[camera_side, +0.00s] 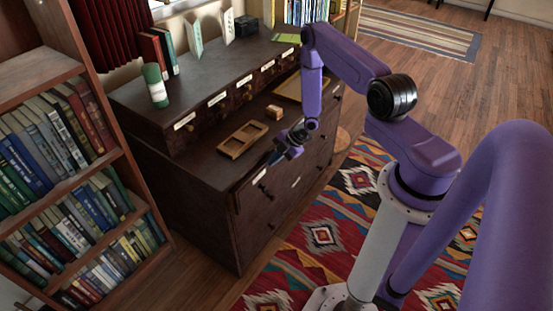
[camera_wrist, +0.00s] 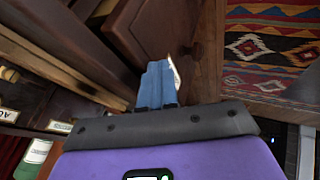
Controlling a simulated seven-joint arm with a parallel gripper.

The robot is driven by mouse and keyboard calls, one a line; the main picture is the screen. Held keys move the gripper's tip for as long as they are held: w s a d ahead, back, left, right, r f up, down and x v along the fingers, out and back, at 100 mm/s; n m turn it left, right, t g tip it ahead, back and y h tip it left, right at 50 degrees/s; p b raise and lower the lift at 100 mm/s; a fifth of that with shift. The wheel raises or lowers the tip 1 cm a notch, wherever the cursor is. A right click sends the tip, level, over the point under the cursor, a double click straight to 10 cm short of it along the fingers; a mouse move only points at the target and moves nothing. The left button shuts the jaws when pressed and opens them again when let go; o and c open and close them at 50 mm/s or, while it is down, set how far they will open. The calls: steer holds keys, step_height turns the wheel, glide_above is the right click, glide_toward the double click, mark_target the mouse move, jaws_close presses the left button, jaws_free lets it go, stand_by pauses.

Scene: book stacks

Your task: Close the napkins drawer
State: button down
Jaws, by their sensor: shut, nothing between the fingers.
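The dark wooden dresser (camera_side: 205,180) has a row of small labelled drawers on top and larger drawers below. A front upper drawer (camera_side: 250,196) with a dark knob, at the dresser's near left, appears to stick out slightly. I cannot read its label, so I cannot tell if it is the napkins drawer. My gripper (camera_side: 277,156) is just above this drawer front, by the dresser's front edge. In the wrist view its blue fingers (camera_wrist: 156,82) are together and empty, beside a brown wooden panel (camera_wrist: 160,25). Whether they touch it is unclear.
On the dresser top lie a wooden tray (camera_side: 236,148) and a small wooden block (camera_side: 274,112). A green and white bottle (camera_side: 155,85) stands on the upper tier. A bookshelf (camera_side: 60,75) stands at left. A patterned rug (camera_side: 320,235) covers the floor in front.

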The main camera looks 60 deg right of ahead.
steer(key=s+d+r, duration=0.3)
steer(key=s+r, duration=0.4)
steer(key=s, duration=0.1)
steer(key=shift+s+d+r, duration=0.25)
steer(key=shift+d+r, duration=0.05)
steer(key=shift+d, duration=0.05)
steer(key=c, duration=1.4)
jaws_free()
steer(key=shift+r, duration=0.15)
steer(key=o, duration=0.5)
steer(key=shift+o, duration=0.6)
steer(key=shift+n, duration=0.8)
steer(key=n+g+h, duration=0.1)
steer(key=n, duration=1.6)
glide_toward(268, 187)
steer(key=x, duration=0.9)
steer(key=shift+w, duration=0.1)
